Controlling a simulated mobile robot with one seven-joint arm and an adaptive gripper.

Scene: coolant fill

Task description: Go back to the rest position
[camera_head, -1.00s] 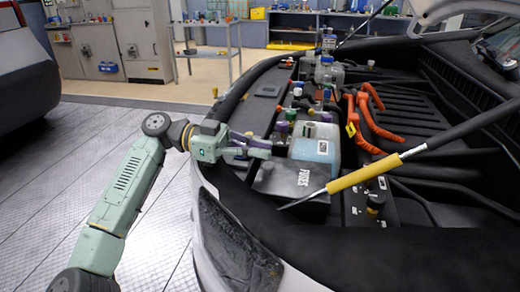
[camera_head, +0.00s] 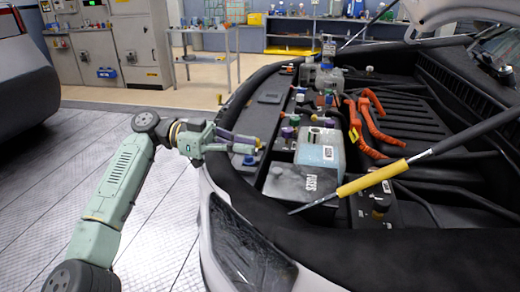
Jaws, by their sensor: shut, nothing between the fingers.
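My green arm reaches in from the lower left. My gripper (camera_head: 258,145) is over the left side of the open engine bay, with its fingers close together, shut and empty. It points right, toward a pale tank with bluish liquid (camera_head: 320,152), with a visible gap between them in the picture. The dark box marked FUSES (camera_head: 290,184) lies below and right of the fingertips. Whether the fingers touch anything beneath them is hard to tell.
Several coloured caps (camera_head: 288,132) stand close beyond the fingertips. Orange cables (camera_head: 374,125) and a yellow-sleeved rod (camera_head: 372,178) lie to the right. The car's front edge (camera_head: 240,215) runs below the gripper. Tiled floor (camera_head: 60,170) to the left is free.

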